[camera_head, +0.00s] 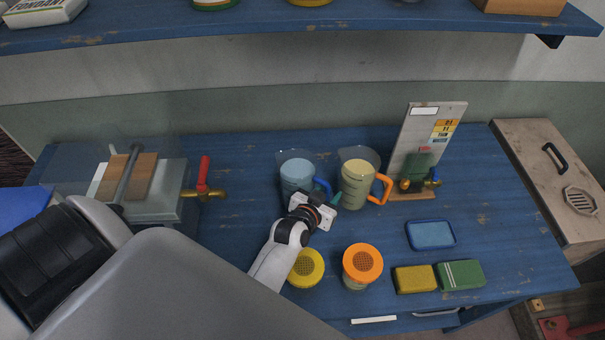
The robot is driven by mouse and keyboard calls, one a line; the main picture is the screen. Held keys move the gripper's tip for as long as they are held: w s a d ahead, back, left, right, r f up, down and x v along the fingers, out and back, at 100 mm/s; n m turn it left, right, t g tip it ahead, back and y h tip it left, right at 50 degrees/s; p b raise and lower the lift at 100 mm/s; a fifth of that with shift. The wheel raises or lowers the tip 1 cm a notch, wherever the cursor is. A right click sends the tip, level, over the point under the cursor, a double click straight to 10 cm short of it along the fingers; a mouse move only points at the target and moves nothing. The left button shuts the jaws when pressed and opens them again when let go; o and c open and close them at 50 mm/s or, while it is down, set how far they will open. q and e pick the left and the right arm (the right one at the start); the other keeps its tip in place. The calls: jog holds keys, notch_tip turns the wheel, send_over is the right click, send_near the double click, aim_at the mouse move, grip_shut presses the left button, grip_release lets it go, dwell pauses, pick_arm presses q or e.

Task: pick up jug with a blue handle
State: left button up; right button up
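The jug with a blue handle (297,174) stands upright on the blue table, with bluish contents and its handle on its right side. My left gripper (331,201) is at the jug's front right, close to the blue handle (323,186). Whether it touches the handle, and whether its fingers are open or shut, I cannot tell. The gripper body hides the jug's lower front. A similar jug with an orange handle (358,178) and yellowish contents stands just to the right. My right gripper is not in view.
A yellow-lidded shaker (306,267) and an orange-lidded jar (362,265) stand in front. A yellow sponge (415,279), green sponge (461,274) and blue tray (431,235) lie at right. A board with brass tap (428,150) stands behind. A press with a red-handled tap (204,181) is left.

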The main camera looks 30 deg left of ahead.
pick_arm(q)
jog(key=shift+s, duration=0.1)
jog(key=shift+c, duration=0.3)
grip_shut()
dwell(0.9)
jog(key=shift+r, duration=0.2)
